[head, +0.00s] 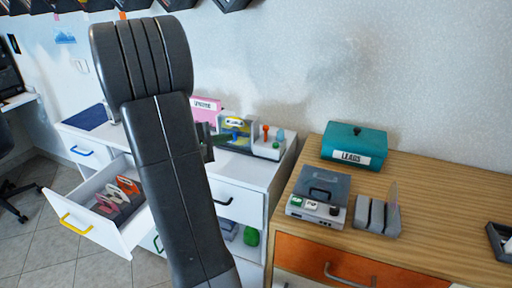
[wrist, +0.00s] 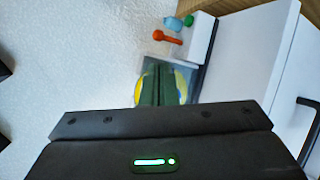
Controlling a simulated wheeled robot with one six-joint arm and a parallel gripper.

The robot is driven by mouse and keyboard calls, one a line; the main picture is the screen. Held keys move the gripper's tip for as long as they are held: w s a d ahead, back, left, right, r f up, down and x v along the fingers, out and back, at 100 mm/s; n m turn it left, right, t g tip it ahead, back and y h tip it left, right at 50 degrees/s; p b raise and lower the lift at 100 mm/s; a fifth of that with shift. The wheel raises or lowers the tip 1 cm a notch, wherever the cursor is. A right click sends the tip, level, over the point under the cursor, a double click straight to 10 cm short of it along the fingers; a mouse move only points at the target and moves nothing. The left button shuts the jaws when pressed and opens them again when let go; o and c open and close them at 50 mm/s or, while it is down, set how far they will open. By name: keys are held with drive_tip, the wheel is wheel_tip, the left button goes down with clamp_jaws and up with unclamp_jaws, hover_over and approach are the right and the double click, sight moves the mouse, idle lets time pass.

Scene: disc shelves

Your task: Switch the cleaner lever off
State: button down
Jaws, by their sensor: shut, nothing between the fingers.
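The cleaner (head: 268,150) is a small white box on the white cabinet, with an orange-red lever (head: 265,131) standing up from it. In the wrist view the lever (wrist: 168,37) lies just beyond my fingertips, beside the white cleaner body (wrist: 200,40). A blue-green knob or bottle (wrist: 174,23) is next to it. My gripper (wrist: 166,68) is shut and empty, its dark green fingers pointing toward the lever but apart from it. In the head view my gripper (head: 232,136) is partly hidden behind my arm, left of the cleaner.
A clear-fronted case with a yellow disc (head: 236,124) stands left of the cleaner, close to my fingers. A pink box (head: 205,107) is behind. An open drawer (head: 128,232) holds discs.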

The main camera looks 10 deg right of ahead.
sight(266, 133)
drive_tip(key=shift+s+a+f+m+t+h+b, duration=0.1)
drive_tip(key=shift+a+f+m+t+h+b, duration=0.15)
drive_tip(key=shift+f+m+b, duration=0.4)
drive_tip(key=shift+s+a+f+m+t+h+b, duration=0.2)
drive_tip(key=shift+a+m+h+b, duration=0.1)
drive_tip(key=shift+m+b, duration=0.6)
drive_tip(key=shift+s+a+f+m+t+h+b, duration=0.2)
drive_tip(key=shift+f+m+b, duration=0.3)
drive_tip(key=shift+m, duration=0.45)
drive_tip(key=shift+w+d+r, duration=0.1)
drive_tip(key=shift+w, duration=0.1)
drive_tip(key=x, duration=1.3)
drive_tip(key=shift+d+p, duration=0.4)
drive_tip(key=shift+p, duration=0.05)
drive_tip(key=shift+w, duration=0.15)
